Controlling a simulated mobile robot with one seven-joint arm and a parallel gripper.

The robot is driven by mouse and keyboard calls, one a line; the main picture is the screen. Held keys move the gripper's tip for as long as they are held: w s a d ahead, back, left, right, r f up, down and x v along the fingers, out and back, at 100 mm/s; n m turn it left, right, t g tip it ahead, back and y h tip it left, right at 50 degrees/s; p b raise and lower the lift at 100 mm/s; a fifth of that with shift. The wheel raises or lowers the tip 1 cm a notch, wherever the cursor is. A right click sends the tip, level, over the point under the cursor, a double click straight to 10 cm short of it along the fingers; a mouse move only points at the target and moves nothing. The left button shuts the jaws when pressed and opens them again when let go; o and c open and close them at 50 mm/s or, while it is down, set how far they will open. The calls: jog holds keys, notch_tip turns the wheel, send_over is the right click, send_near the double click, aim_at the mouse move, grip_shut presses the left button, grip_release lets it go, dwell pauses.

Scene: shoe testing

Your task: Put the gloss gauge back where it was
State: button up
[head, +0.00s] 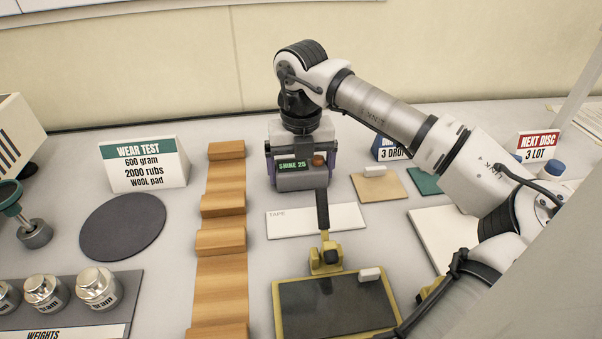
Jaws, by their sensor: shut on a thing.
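A white TAPE card (316,221) lies in front of the gauge. A yellow-framed dark panel (335,306) with a black-handled tool (323,247) is nearer. A stepped wooden rack (221,264) stands left. A tan card (378,187) lies right. Bare table shows around the dark disc (122,227).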

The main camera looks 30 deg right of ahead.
aim_at(301, 165)
jog(key=shift+r, duration=0.15)
jog(key=shift+f, duration=0.3)
jog(key=o, duration=1)
jog(key=shift+r, duration=0.1)
notch_tip(301, 165, up, 12)
jog(key=shift+r+b, duration=0.2)
jog(key=shift+b, duration=0.15)
